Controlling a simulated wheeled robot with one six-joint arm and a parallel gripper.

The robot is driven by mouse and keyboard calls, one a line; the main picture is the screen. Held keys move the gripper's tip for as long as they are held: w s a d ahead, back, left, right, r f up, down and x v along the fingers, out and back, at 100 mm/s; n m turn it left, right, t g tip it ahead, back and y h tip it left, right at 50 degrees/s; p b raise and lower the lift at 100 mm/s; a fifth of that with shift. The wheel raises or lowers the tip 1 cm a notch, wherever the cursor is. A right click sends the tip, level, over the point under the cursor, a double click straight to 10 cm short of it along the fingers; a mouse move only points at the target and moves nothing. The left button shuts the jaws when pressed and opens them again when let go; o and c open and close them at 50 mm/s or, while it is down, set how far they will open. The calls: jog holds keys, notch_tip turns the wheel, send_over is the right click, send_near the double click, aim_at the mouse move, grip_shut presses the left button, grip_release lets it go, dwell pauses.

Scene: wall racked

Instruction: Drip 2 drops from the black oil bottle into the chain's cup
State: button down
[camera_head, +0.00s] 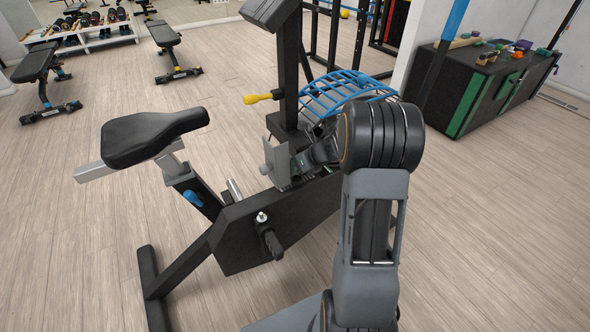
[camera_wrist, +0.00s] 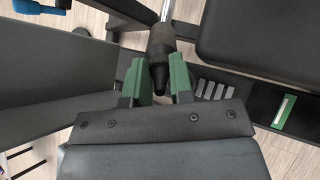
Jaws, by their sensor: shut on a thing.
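My gripper (camera_wrist: 157,78) has green fingers on both sides of a black bottle (camera_wrist: 161,55) with a tapered end, and is shut on it. In the head view my gripper (camera_head: 283,164) is above the frame of a black exercise bike (camera_head: 240,235), right of its seat. I cannot make out the bottle there. A short silver cylinder (camera_head: 234,190) stands on the bike's frame, left of and below my gripper. A silver rod (camera_wrist: 166,9) shows beyond the bottle in the wrist view. I cannot tell which part is the chain's cup, and no drop is visible.
The bike's seat (camera_head: 150,135) and upright post (camera_head: 289,75) with a yellow knob (camera_head: 263,97) flank my gripper. A blue curved rack (camera_head: 345,92) is behind. A black box (camera_head: 480,85) stands at the right.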

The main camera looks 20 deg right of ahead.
aim_at(294, 178)
jog(key=shift+f+t+y+b, duration=0.7)
jog(key=shift+f+b, duration=0.8)
jog(key=shift+b, duration=2)
jog(key=shift+w+r, duration=0.1)
jog(key=shift+r, duration=0.2)
jog(key=shift+f+t+y+b, duration=0.1)
jog(key=shift+t+y+b, duration=0.4)
jog(key=shift+b, duration=0.55)
jog(key=shift+a+t+y+b, duration=0.1)
jog(key=shift+t+y+b, duration=0.75)
jog(key=shift+b, duration=0.55)
jog(key=shift+r, duration=0.2)
jog(key=p, duration=0.2)
jog(key=shift+r+g+h+p, duration=0.2)
jog(key=shift+g+h+p, duration=0.05)
jog(key=shift+p, duration=0.15)
jog(key=g+h+p, duration=0.2)
jog(key=p, duration=0.4)
jog(key=shift+f, duration=0.2)
jog(key=shift+f+g+h+p, duration=0.3)
jog(key=shift+p, duration=0.35)
jog(key=shift+r, duration=0.15)
